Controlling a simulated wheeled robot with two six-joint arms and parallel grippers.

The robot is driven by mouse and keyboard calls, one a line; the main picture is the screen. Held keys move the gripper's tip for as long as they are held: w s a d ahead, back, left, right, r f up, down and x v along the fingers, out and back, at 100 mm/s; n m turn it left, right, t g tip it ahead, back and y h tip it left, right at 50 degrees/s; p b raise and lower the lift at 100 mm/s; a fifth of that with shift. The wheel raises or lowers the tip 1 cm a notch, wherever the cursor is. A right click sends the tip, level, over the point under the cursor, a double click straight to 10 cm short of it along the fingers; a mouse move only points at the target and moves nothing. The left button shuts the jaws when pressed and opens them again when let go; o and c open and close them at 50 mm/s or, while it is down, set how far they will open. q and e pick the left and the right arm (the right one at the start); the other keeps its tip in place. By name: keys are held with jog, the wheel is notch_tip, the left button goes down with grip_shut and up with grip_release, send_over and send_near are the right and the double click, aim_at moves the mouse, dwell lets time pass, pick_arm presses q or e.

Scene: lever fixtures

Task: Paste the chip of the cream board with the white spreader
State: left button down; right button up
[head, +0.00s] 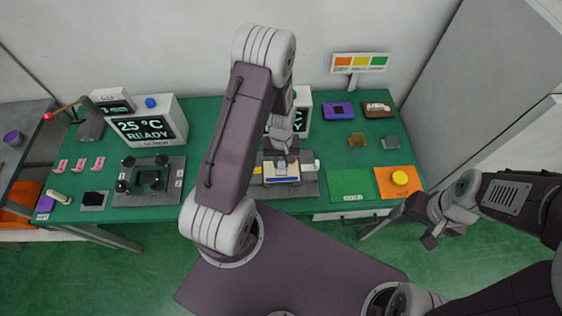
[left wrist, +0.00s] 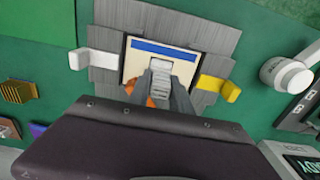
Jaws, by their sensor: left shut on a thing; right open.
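The cream board (head: 281,178) lies in the grey fixture (head: 305,185) at the middle of the table, with a blue strip along one edge. In the left wrist view the board (left wrist: 133,66) is seen from above. My left gripper (head: 282,152) is over the board and shut on a small whitish ribbed piece (left wrist: 160,63), seemingly the white spreader. I cannot tell whether it touches the board. The fingers and the piece hide the board's middle, and I cannot make out the chip. My right gripper (head: 432,228) is open and empty, off the table's front right.
A white tab (left wrist: 97,62) and a yellow tab (left wrist: 220,88) stick out at the fixture's sides. A green mat (head: 350,185) and an orange mat (head: 405,180) with a yellow knob lie to its right. Another fixture (head: 150,180) and a READY display (head: 143,128) stand left.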

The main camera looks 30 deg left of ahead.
pick_arm(q)
notch_tip(320, 180, up, 7)
jog(key=p, duration=0.5)
jog(key=shift+r, duration=0.2)
jog(key=shift+f, duration=0.15)
pick_arm(e)
notch_tip(320, 180, up, 6)
pick_arm(q)
jog(key=shift+f, duration=0.1)
jog(key=w+d+r+m+b, duration=0.1)
jog(key=w+d+m+b, duration=0.15)
jog(key=w+b, duration=0.35)
jog(key=s+d+r+m+b, duration=0.1)
jog(key=s+r+m, duration=0.2)
jog(key=s, duration=0.3)
jog(key=shift+d+r+m+b, duration=0.2)
jog(key=shift+m+b, duration=0.1)
jog(key=shift+m, duration=0.15)
pick_arm(e)
notch_tip(320, 180, down, 8)
jog(key=shift+r, duration=0.15)
pick_arm(q)
jog(key=shift+w, duration=0.1)
